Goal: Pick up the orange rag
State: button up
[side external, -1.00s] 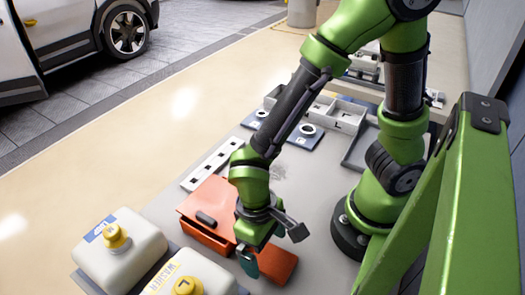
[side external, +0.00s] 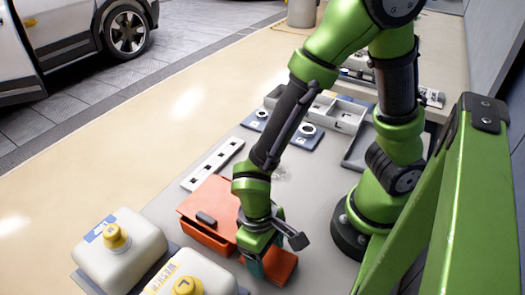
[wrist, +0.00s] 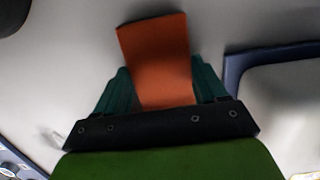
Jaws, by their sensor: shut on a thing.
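The orange rag (side external: 283,265) is a flat orange piece on the grey table, to the right of the orange-red box. My gripper (side external: 258,266) is at the rag's left part in the side view, pointing down. In the wrist view the rag (wrist: 158,62) runs up from between the two green fingers of my gripper (wrist: 162,88), which are shut on it. I cannot tell whether the rag is clear of the table. The arm hides part of it in the side view.
An orange-red box (side external: 210,205) with a dark handle stands close to the left of my gripper. Two white jugs with yellow caps, one (side external: 125,250) farther left, stand at the front. A white strip with holes (side external: 213,164), trays and blue plates lie behind. Table between box and arm base is bare.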

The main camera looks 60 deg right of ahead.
aim_at(267, 256)
notch_tip(267, 256, up, 10)
dwell(0.5)
